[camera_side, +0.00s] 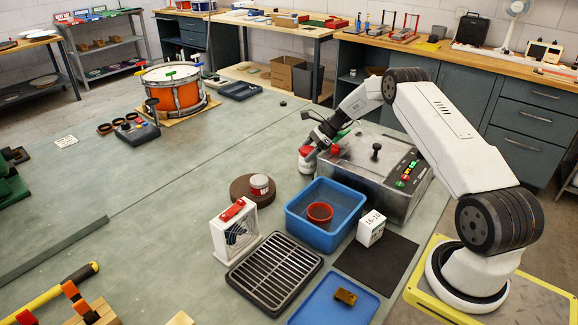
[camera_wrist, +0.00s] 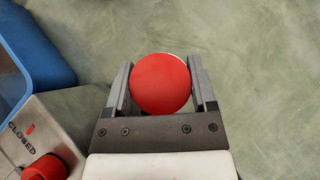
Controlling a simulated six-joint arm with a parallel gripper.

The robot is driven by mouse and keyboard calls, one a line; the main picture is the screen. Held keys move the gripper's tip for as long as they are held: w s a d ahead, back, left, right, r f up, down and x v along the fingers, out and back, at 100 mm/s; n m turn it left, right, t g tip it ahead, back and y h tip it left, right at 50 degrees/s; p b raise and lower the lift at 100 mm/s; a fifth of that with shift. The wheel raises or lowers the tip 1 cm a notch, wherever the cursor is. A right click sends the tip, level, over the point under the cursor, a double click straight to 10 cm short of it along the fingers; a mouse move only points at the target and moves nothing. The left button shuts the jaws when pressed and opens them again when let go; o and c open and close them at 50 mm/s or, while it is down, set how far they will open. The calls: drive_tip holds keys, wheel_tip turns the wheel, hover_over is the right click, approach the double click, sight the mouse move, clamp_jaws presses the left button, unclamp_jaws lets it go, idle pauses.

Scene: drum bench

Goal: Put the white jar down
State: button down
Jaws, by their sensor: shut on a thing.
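The white jar (camera_side: 306,165) stands upright with its red lid (camera_wrist: 160,83) facing my wrist camera. My gripper (camera_side: 310,149) is shut on it, with one finger on each side of the lid in the wrist view. The jar is at the left side of the grey metal machine (camera_side: 352,172) in the side view. The lower part of the jar is hidden under the lid in the wrist view. I cannot tell whether its base touches the green bench top (camera_side: 190,195).
A blue bin (camera_side: 296,231) holding a red cup (camera_side: 320,212) is nearby. Another small jar (camera_side: 259,184) sits on a brown round disc (camera_side: 240,193). A white fan box (camera_side: 234,232) and black grate (camera_side: 273,272) are in front. The bench left of the jar is clear.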

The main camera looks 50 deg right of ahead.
drive_tip(key=shift+f, duration=0.25)
drive_tip(key=shift+f, duration=0.15)
unclamp_jaws()
drive_tip(key=v, duration=1.2)
idle(0.7)
